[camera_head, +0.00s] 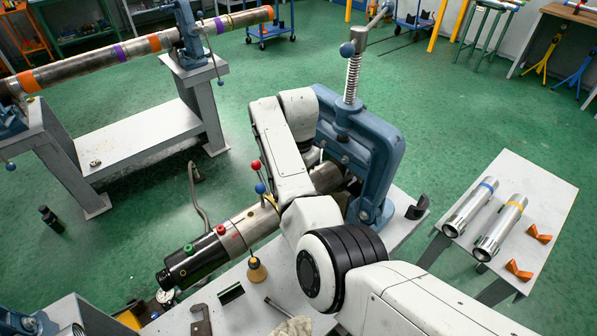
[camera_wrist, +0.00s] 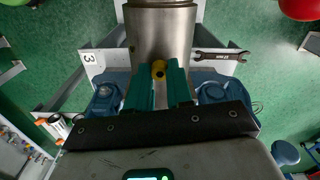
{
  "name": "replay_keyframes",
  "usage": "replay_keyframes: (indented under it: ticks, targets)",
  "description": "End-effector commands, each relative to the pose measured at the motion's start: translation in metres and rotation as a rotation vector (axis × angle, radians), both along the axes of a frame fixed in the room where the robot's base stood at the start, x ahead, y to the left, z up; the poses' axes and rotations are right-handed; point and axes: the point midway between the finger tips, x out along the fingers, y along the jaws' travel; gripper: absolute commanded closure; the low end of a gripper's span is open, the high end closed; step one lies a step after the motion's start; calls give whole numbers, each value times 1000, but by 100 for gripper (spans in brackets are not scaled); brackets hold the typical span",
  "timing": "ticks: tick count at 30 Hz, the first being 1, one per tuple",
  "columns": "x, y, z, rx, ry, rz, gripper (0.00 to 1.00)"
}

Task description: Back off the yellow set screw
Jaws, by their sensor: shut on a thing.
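My arm hides the gripper and the gripped screw in that view.
Red (camera_head: 256,165) and blue (camera_head: 260,188) ball-ended levers stand near the pipe. A wrench (camera_wrist: 222,55) lies beyond the fingers. The bench below holds a brass-colored bell-shaped piece (camera_head: 257,271) and loose tools. A side table (camera_head: 515,180) at right holds two short pipes.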

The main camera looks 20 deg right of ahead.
Motion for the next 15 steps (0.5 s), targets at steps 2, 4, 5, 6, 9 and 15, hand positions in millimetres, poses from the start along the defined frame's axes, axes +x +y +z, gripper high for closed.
replay_keyframes:
  ticks: [2,4,5,6,9,15]
  targets:
    - [-1,0,0,0,1,72,100]
    - [-1,-1,0,0,1,138,100]
    - [-1,0,0,0,2,166,100]
    - [-1,0,0,1,2,204,100]
    - [-1,0,0,0,1,299,100]
    - [-1,0,-1,1,0,490,100]
